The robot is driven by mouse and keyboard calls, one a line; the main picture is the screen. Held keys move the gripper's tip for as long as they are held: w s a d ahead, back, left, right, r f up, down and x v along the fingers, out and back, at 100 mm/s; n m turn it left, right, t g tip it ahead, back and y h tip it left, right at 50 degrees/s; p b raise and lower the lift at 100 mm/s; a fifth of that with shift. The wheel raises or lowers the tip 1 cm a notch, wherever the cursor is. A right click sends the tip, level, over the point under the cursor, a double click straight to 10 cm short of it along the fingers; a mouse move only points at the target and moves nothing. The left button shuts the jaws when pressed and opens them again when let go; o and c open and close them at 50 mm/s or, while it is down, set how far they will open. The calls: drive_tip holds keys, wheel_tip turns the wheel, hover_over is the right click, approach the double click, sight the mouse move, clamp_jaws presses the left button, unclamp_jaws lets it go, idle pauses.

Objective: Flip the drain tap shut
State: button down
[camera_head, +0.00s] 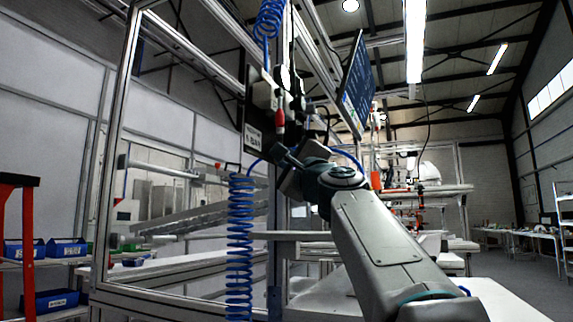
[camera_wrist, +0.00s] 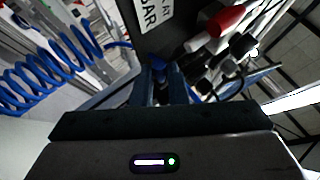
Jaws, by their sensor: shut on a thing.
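My gripper (camera_head: 282,158) is raised to the dark pneumatic unit on the aluminium frame, just below a hanging part with a red end (camera_head: 279,116). In the wrist view both fingers of my gripper (camera_wrist: 161,78) point up to the underside of the unit and are closed around a small blue piece (camera_wrist: 158,63). It looks like the drain tap, but most of it is hidden between the fingertips. In the head view the tap is hidden by the gripper and cannot be made out.
A blue coiled hose (camera_head: 240,235) hangs just left of my gripper, also close by in the wrist view (camera_wrist: 50,70). The red-ended part (camera_wrist: 228,18) and dark fittings crowd the right side. A monitor (camera_head: 357,85) hangs above right. A frame post (camera_head: 112,150) stands left.

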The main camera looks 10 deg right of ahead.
idle(0.3)
drive_tip(key=c, duration=1.4)
unclamp_jaws()
drive_tip(key=shift+c, duration=0.2)
drive_tip(key=b+v, duration=0.4)
drive_tip(key=v, duration=0.9)
drive_tip(key=shift+s+f+b, duration=0.2)
drive_tip(key=shift+s+b, duration=0.15)
drive_tip(key=shift+r, duration=0.1)
